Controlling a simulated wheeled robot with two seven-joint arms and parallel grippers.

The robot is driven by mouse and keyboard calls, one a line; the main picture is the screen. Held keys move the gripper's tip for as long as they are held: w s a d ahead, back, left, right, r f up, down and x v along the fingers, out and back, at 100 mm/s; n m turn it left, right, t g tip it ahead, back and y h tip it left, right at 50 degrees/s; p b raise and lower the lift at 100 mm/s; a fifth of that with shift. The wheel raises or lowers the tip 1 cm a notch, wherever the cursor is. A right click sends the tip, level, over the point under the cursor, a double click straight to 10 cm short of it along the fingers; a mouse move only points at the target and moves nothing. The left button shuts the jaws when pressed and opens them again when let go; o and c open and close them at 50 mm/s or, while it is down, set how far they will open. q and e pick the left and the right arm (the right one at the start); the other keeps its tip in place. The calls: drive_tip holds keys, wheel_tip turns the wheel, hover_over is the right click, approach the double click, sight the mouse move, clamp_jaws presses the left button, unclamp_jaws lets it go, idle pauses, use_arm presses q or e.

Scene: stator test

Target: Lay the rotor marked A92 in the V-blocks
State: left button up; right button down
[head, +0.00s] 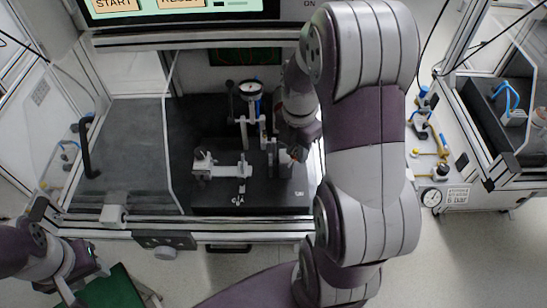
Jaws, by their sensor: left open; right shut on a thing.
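My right gripper (293,146) reaches into the test station and is shut on a small dark part, probably a rotor (284,157), mostly hidden by the gripper and arm. Its marking A92 cannot be read. It is at the right end of the fixture, and I cannot tell whether it touches the supports. A pale grey block and bar (225,171), seemingly part of the V-block fixture, stand on the black base plate (260,199) left of the gripper. My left gripper (92,262) is open and empty at the lower left, outside the station.
A dial gauge (250,89) on a stand rises behind the fixture. A clear guard with a black handle (87,148) is at the station's left. The front rail (205,227) crosses before the base plate. A green surface (112,290) lies below my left gripper. Another bench stands right.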

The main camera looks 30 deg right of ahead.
drive_tip(key=shift+s+d+r, duration=0.55)
drive_tip(key=shift+d+r, duration=0.1)
drive_tip(key=shift+d, duration=0.25)
wheel_tip(320, 180, up, 5)
drive_tip(key=p, duration=0.5)
